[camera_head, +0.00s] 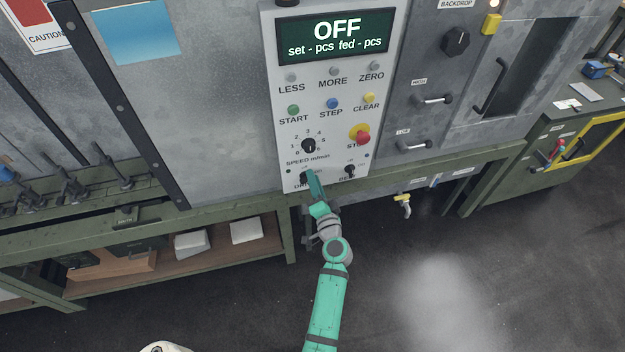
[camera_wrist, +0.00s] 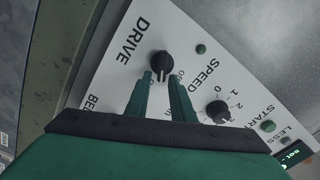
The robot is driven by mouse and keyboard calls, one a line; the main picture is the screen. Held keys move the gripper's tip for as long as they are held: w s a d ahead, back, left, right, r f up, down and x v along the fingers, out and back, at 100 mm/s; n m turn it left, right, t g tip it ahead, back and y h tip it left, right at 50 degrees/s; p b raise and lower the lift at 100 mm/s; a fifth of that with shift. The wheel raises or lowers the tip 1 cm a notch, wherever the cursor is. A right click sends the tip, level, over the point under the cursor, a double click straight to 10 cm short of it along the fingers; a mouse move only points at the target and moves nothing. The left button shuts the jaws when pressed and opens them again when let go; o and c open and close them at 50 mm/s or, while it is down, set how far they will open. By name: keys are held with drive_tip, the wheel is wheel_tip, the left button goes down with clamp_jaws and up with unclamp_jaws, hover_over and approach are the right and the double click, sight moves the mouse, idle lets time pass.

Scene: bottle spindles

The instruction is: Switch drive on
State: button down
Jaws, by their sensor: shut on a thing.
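The drive switch (camera_head: 304,176) is a black rotary knob at the lower left of the white control panel (camera_head: 285,80). In the wrist view the drive switch (camera_wrist: 160,64) shows clearly, with the DRIVE label beside it. My gripper (camera_head: 311,177) reaches the panel from below and partly covers the switch and its label. In the wrist view the two green fingers of my gripper (camera_wrist: 161,78) stand on either side of the knob, shut on it. The display (camera_head: 335,38) reads OFF, with "set - pcs fed - pcs" below.
The speed dial (camera_head: 309,146) sits just above the drive switch. A second black switch (camera_head: 350,170) is to its right. A red stop button (camera_head: 362,138) on yellow and the green start button (camera_head: 293,110) are higher up. A green bench rail (camera_head: 230,195) runs below the panel.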

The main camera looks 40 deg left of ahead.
drive_tip(key=m, duration=0.1)
drive_tip(key=f+m, duration=0.1)
drive_tip(key=m, duration=0.3)
drive_tip(key=shift+s+a+f, duration=0.25)
drive_tip(key=shift+f, duration=0.1)
drive_tip(key=shift+a, duration=0.1)
idle(0.3)
drive_tip(key=c, duration=1.8)
unclamp_jaws()
drive_tip(key=shift+r, duration=0.1)
drive_tip(key=shift+w+d+r, duration=0.1)
drive_tip(key=shift+w+d, duration=0.05)
drive_tip(key=shift+d, duration=0.15)
drive_tip(key=v, duration=1)
drive_tip(key=shift+d, duration=0.25)
drive_tip(key=shift+s, duration=0.2)
